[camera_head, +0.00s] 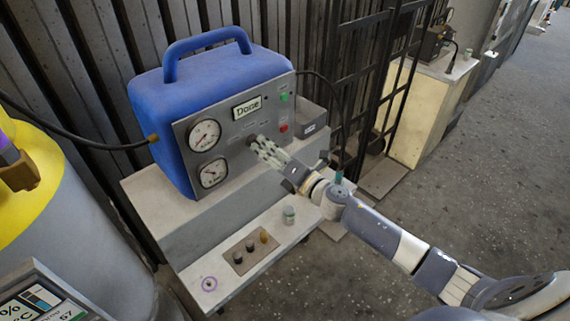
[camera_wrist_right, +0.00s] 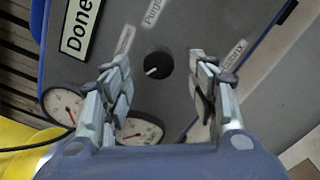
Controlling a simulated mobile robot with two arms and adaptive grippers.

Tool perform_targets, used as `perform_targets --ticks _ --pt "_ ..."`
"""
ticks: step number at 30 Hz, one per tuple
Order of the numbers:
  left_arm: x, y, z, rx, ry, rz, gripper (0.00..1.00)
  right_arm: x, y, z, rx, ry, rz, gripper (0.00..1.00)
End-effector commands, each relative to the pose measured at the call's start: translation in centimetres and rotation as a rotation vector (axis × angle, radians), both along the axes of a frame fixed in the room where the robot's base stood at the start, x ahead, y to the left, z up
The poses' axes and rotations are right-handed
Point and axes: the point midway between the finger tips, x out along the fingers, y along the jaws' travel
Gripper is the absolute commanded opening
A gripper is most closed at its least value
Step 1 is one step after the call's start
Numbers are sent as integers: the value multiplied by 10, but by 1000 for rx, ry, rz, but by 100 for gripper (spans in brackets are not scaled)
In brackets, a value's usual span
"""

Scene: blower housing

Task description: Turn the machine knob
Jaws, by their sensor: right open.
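The machine (camera_head: 215,110) is a blue case with a handle and a grey front panel, standing on a light bench. Its black knob (camera_wrist_right: 158,65) has a white pointer line and sits on the panel between two labels; in the head view the knob (camera_head: 251,140) is partly hidden by my gripper. My right gripper (camera_head: 262,145) is at the panel, close to the knob. In the wrist view my right gripper (camera_wrist_right: 160,80) is open, its fingers apart on both sides of the knob, and nothing is held. My left gripper is not in view.
The panel has a display (camera_head: 247,107) reading "Done", two gauges (camera_head: 205,135) and green and red buttons (camera_head: 284,127). A yellow-topped drum (camera_head: 60,230) stands at left.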

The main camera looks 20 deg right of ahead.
Motion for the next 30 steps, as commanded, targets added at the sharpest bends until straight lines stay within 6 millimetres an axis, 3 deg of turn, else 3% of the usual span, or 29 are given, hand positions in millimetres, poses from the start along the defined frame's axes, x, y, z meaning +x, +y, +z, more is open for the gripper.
perform_targets --ticks 6,15,30 --pt "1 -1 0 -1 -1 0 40 -38 -13 -1 -1 3 2 53" --pt "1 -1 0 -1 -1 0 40 -72 -25 -1 0 2 1 53" --pt "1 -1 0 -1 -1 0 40 -80 -29 0 -1 1 2 53"
